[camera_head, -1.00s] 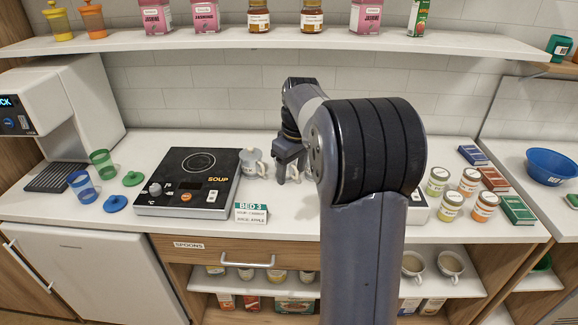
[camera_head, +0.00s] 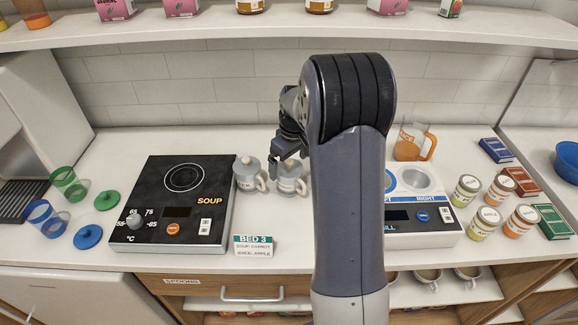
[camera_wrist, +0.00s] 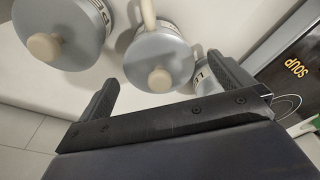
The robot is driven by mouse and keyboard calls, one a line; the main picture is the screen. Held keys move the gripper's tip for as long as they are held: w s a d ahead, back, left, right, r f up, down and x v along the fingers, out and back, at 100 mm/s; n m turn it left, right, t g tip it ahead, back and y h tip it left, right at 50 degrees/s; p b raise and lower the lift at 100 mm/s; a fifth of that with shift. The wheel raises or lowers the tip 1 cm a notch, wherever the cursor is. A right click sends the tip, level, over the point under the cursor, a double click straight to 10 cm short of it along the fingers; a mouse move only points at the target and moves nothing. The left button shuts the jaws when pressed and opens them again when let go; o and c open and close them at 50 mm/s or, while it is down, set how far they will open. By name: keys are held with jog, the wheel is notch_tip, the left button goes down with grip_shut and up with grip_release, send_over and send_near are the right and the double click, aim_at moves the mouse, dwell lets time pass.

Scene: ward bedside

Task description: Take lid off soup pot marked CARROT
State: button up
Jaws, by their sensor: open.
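Two grey lidded soup pots stand side by side right of the soup hob in the head view: a left pot (camera_head: 247,173) with a label seemingly ending in "EK", and a right pot (camera_head: 291,179) whose label I cannot read. My gripper (camera_head: 289,152) hangs open just above the right pot. In the wrist view, a grey lid with a cream knob (camera_wrist: 158,62) lies between my open fingers (camera_wrist: 165,80), nothing gripped. Another lidded pot (camera_wrist: 62,35) is at the upper left there. A third pot (camera_wrist: 207,66) is partly hidden by a finger. No CARROT marking is legible.
The black soup hob (camera_head: 183,205) is left of the pots. A card (camera_head: 254,246) reads BED 3, soup carrot, juice apple. A white appliance (camera_head: 420,205), an orange-handled jug (camera_head: 410,143) and several jars (camera_head: 484,222) are at right. My arm blocks the middle; a shelf (camera_head: 280,34) runs above.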

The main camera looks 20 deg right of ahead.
jog(key=shift+c, duration=0.2)
jog(key=c, duration=1)
